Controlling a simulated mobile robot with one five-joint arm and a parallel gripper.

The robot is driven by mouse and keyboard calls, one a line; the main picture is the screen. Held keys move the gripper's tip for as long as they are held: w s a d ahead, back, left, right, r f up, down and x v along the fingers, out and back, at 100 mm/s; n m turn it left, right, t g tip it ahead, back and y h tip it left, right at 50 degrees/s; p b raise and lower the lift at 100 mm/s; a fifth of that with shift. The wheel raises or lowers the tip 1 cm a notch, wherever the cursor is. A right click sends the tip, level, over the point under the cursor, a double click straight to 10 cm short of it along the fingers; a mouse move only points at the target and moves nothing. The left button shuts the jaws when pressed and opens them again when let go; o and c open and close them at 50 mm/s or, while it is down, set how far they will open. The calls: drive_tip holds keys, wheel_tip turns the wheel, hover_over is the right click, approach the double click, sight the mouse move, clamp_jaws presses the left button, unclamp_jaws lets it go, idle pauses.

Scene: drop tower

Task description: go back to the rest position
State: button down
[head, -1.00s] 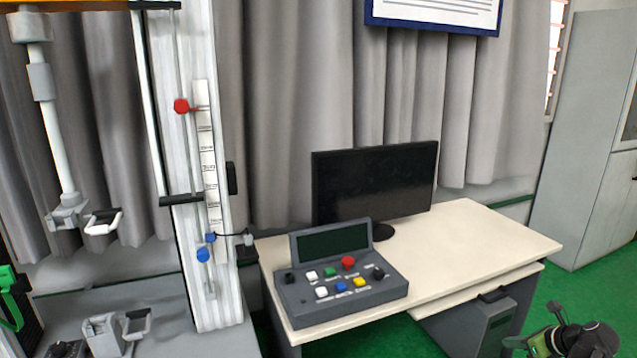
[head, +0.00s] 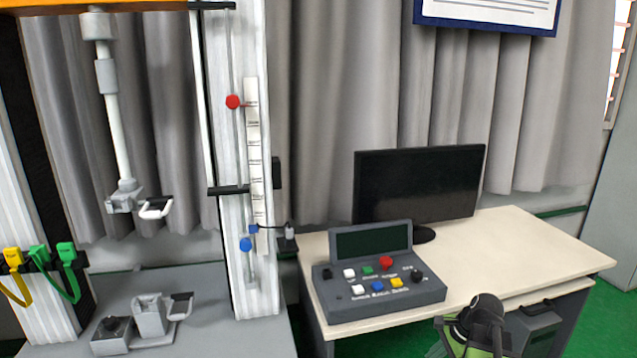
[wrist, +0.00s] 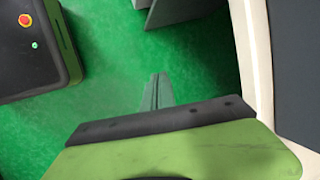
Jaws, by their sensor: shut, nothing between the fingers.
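My gripper (wrist: 157,92) shows in the wrist view as two narrow grey fingers held together, with nothing between them, over the green floor. Behind it are the black bar and green body of my own arm. In the head view, part of my green and black arm is at the lower right, in front of the desk (head: 540,254). The fingers cannot be made out there.
On the desk stand a grey control box (head: 340,305) with coloured buttons and a black monitor (head: 420,187). A computer case (head: 543,325) is under it. The drop tower (head: 262,290) stands left. Green floor (wrist: 100,120) shows around my gripper.

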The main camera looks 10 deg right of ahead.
drive_tip(key=a+f+n+g+h, duration=0.2)
drive_tip(key=a+n+g+h, duration=0.15)
drive_tip(key=a+n, duration=1.8)
drive_tip(key=a+r+m+p, duration=0.2)
drive_tip(key=r+p, duration=0.7)
drive_tip(key=a+r+m+p, duration=0.1)
drive_tip(key=a+r+p, duration=0.2)
drive_tip(key=r+p, duration=0.7)
drive_tip(key=shift+s+a+r+m, duration=0.15)
drive_tip(key=shift+a+m, duration=0.1)
drive_tip(key=shift+m, duration=0.1)
drive_tip(key=shift+y, duration=0.25)
